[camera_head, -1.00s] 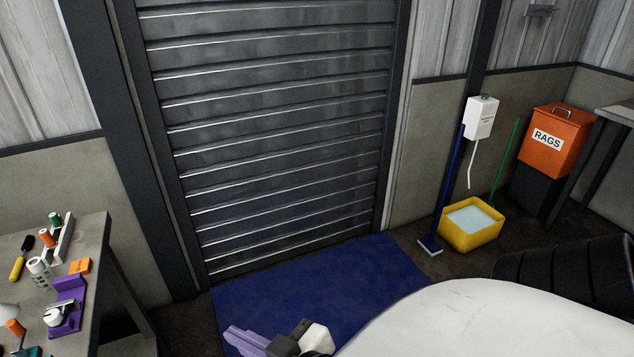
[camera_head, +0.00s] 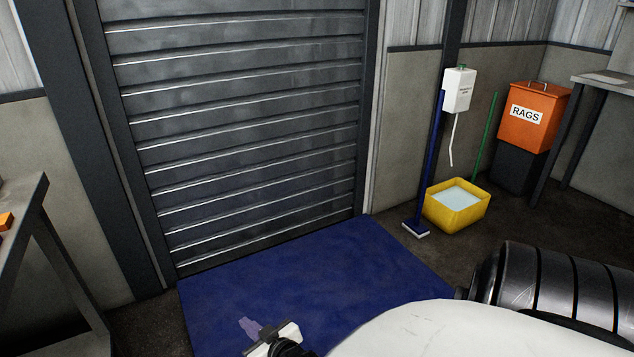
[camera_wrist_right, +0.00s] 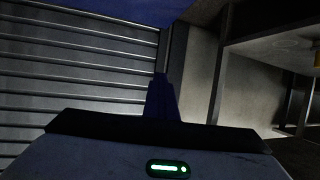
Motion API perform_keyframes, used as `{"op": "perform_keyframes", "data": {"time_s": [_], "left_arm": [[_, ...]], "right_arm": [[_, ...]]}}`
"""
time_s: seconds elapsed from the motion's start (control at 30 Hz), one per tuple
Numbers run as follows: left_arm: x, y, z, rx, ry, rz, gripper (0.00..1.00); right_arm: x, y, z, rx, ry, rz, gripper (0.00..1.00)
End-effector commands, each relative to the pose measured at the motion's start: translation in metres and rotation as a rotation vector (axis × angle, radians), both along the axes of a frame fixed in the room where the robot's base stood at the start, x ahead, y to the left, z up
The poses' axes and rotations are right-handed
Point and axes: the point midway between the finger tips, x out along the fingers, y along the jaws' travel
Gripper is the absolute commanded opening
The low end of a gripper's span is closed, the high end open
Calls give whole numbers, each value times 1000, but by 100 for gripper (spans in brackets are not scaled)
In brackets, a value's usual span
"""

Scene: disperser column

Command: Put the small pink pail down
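No pink pail shows in either view. My right gripper (camera_head: 250,327) is at the bottom of the head view, over the blue mat (camera_head: 300,275), with its pale purple fingers pointing away from me. In the right wrist view its fingers (camera_wrist_right: 161,98) show as one narrow dark shape, close together, with nothing seen between them. My left gripper is out of view.
The blue mat lies clear before a grey roller shutter (camera_head: 240,130). To the right stand a yellow tub of pale liquid (camera_head: 455,220), a blue-handled tool (camera_head: 433,170) and an orange RAGS bin (camera_head: 532,135). A workbench edge (camera_head: 25,205) is at the left.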

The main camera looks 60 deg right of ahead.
Motion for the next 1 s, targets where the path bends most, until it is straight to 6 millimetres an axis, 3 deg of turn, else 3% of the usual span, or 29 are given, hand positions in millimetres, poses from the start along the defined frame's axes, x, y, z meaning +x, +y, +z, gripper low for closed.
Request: {"op": "perform_keyframes", "data": {"time_s": [0.03,0.1,0.23,0.4,0.53,1.0], "left_arm": [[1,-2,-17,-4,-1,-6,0],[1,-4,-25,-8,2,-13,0],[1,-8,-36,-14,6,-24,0],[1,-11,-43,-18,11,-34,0],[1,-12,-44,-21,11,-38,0],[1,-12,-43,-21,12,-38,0]], "right_arm": [[3,-11,-30,3,1,-36,0],[5,-26,-51,3,1,-82,0],[5,-46,-83,2,3,-154,0],[3,-61,-108,0,2,-219,0],[2,-67,-116,1,1,-245,0],[1,-67,-115,0,2,-247,0]]}}
